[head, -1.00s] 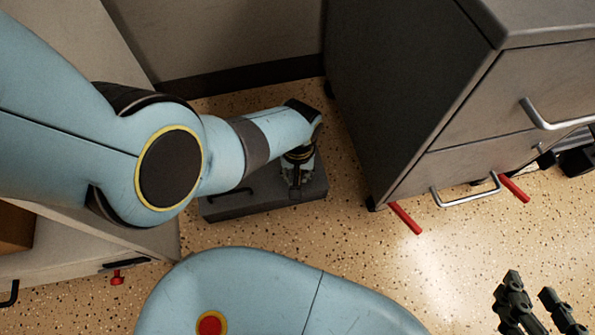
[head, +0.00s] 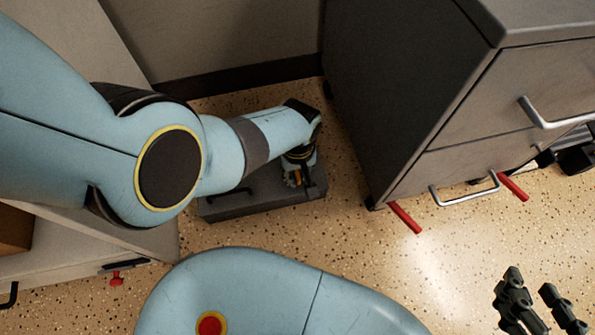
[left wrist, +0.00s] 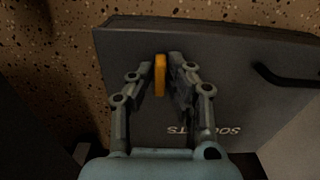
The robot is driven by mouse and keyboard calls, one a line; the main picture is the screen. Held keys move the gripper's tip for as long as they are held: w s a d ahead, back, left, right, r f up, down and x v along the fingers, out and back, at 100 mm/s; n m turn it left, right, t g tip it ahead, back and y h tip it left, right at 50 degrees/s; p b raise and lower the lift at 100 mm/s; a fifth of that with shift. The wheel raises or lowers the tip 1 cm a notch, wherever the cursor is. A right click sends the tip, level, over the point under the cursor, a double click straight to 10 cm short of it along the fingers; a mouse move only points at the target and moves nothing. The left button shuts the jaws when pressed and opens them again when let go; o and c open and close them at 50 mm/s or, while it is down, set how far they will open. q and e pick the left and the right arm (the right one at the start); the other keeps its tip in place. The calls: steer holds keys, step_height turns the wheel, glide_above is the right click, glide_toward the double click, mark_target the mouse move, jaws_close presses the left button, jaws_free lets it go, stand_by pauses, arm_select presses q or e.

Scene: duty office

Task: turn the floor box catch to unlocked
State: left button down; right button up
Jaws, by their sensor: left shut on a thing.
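The floor box (head: 225,207) is a low dark grey box on the speckled floor, below my left forearm in the head view. It also shows in the left wrist view (left wrist: 225,105), with pale lettering upside down and partly hidden. The catch (left wrist: 160,75) is a small upright orange-yellow piece on its lid. My left gripper (head: 296,183) points down over the right part of the box. In the left wrist view its fingers (left wrist: 165,75) are shut on the catch, one on each side. My right gripper (head: 540,298) is open and empty at the lower right.
A dark bar handle (left wrist: 285,78) stands on the box lid. A grey drawer cabinet (head: 410,110) with metal handles and red bars is close to the right. A pale cabinet (head: 90,255) stands at the left. Floor between my grippers is clear.

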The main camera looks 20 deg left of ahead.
arm_select(q)
steer(key=c, duration=1.3)
jaws_free()
